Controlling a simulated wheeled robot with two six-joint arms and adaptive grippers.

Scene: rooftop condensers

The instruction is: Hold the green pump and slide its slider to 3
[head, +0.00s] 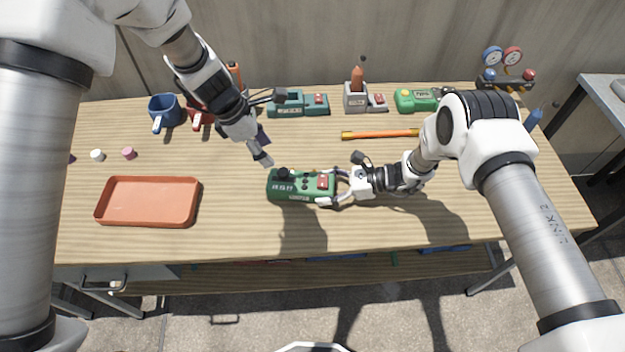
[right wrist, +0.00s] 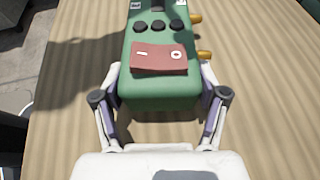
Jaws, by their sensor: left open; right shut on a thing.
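The green pump (head: 300,198) lies on the wooden table in front of me, with dark knobs and a red rocker switch (head: 323,181) near its right end. My right gripper (head: 336,188) is shut on the pump's right end. In the right wrist view its fingers sit on both sides of the green pump (right wrist: 160,85), below the red switch (right wrist: 159,57). My left gripper (head: 262,158) is open just above and left of the pump's far left corner, apparently apart from it. The slider and its scale are too small to make out.
An orange tray (head: 148,223) stands at the left. A blue mug (head: 165,112), a teal device (head: 297,105), a grey device (head: 357,98), a bright green device (head: 415,100) and a gauge set (head: 503,70) line the back. An orange rod (head: 380,133) lies behind my right gripper. The front strip is clear.

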